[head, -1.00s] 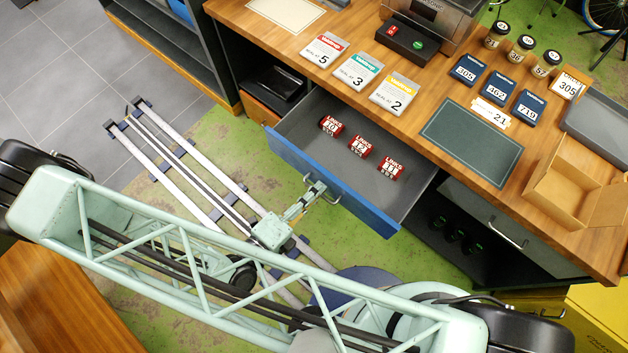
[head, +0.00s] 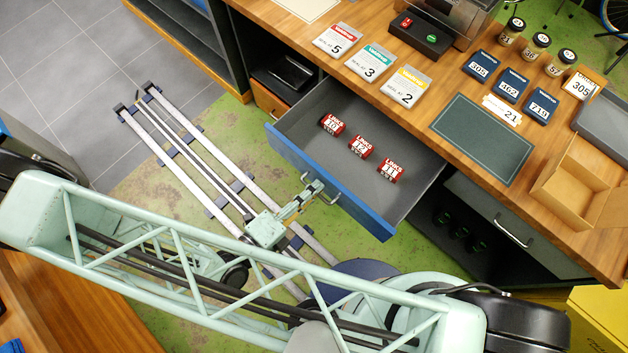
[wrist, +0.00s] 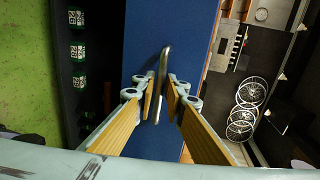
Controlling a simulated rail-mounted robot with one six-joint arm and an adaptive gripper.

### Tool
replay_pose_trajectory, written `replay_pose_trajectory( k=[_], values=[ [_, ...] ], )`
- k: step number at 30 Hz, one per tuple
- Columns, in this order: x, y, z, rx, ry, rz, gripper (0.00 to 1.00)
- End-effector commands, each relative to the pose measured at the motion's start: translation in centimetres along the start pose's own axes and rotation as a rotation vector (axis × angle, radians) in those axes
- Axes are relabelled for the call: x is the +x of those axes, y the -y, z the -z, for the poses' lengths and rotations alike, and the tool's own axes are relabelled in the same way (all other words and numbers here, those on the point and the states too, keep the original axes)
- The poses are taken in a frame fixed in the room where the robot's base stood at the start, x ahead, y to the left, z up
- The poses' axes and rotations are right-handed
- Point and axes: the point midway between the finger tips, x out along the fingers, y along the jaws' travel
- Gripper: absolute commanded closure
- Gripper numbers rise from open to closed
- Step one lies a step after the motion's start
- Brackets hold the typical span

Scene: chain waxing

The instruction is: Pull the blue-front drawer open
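The blue-front drawer (head: 345,190) is slid out from under the wooden workbench, its grey inside in view with three red chain boxes (head: 361,146) lying in it. Its metal handle (head: 334,199) is on the middle of the blue front. My gripper (head: 314,188) is at this handle. In the wrist view my gripper (wrist: 161,88) has its two wood-coloured fingers close in on either side of the handle (wrist: 163,62), with the blue front behind it. The fingers look shut on the handle, though their exact contact is hard to make out.
The workbench (head: 385,95) carries cards, jars, a dark mat (head: 481,138) and an open cardboard box (head: 571,184). A closed grey drawer (head: 500,225) is to the right. Floor rails (head: 185,150) run at the left. A wooden surface (head: 60,290) is at lower left.

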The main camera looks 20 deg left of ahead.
Motion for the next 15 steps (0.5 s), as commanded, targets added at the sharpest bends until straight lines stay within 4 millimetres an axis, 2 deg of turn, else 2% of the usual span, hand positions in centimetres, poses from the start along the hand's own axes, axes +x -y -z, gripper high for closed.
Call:
replay_pose_trajectory(
  k=[15],
  values=[
    [-0.92,-0.01,-0.07,-0.001,0.002,0.000,0.89]
  ],
)
